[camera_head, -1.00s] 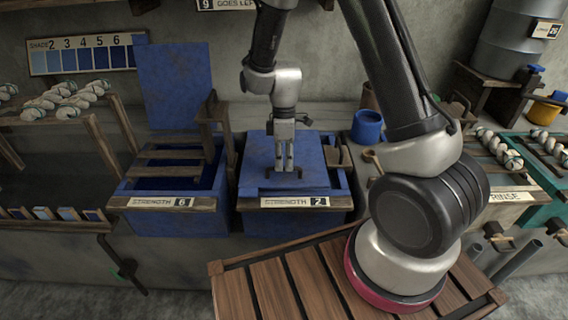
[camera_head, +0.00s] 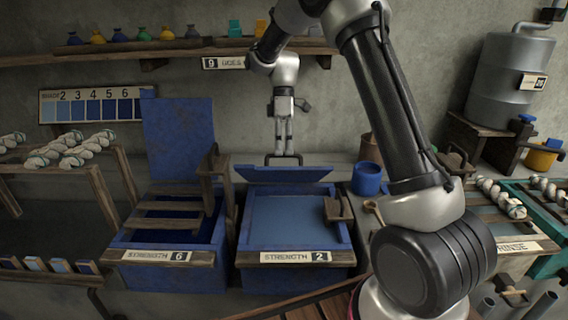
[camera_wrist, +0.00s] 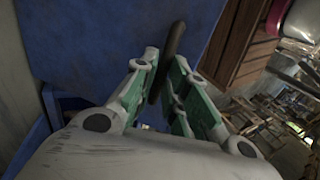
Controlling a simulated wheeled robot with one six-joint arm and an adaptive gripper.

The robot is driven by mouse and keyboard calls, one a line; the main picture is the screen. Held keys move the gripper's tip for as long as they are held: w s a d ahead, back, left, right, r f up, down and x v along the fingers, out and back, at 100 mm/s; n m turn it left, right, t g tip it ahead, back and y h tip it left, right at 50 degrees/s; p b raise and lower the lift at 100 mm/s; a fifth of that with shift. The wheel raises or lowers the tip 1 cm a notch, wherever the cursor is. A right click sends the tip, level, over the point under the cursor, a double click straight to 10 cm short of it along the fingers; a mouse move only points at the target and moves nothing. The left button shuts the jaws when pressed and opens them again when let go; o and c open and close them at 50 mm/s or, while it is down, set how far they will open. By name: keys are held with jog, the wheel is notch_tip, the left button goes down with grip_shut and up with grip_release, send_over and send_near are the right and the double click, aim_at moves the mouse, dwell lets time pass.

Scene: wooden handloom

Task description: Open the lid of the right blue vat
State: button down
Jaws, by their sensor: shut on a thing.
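The right blue vat (camera_head: 245,240), labelled STRENGTH 2, stands in the middle of the head view with bluish liquid showing inside. Its blue lid (camera_head: 290,175) is raised at the back and seen nearly edge-on. My gripper (camera_head: 284,150) is above the lid and shut on its dark handle (camera_head: 268,159). In the wrist view, the green-padded fingers of my gripper (camera_wrist: 166,75) close around the dark handle (camera_wrist: 174,45), with the lid (camera_wrist: 100,40) behind it.
The left blue vat (camera_head: 118,242), labelled STRENGTH 6, has its lid (camera_head: 178,135) standing upright. A wooden post (camera_head: 207,175) stands between the vats. A small blue pot (camera_head: 367,180) is to the right. A shelf (camera_head: 180,46) with several jars runs above.

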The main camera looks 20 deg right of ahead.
jog(key=shift+w+d+r, duration=0.2)
jog(key=shift+w+d, duration=0.1)
jog(key=shift+w, duration=0.35)
jog(key=shift+w+d+r, duration=0.15)
jog(key=shift+w+d, duration=0.1)
jog(key=shift+w, duration=0.4)
jog(key=c, duration=1.6)
grip_release()
jog(key=shift+o, duration=0.6)
jog(key=shift+w+f, duration=0.2)
jog(key=shift+r, duration=0.1)
jog(key=shift+s, duration=0.1)
jog(key=v, duration=1.2)
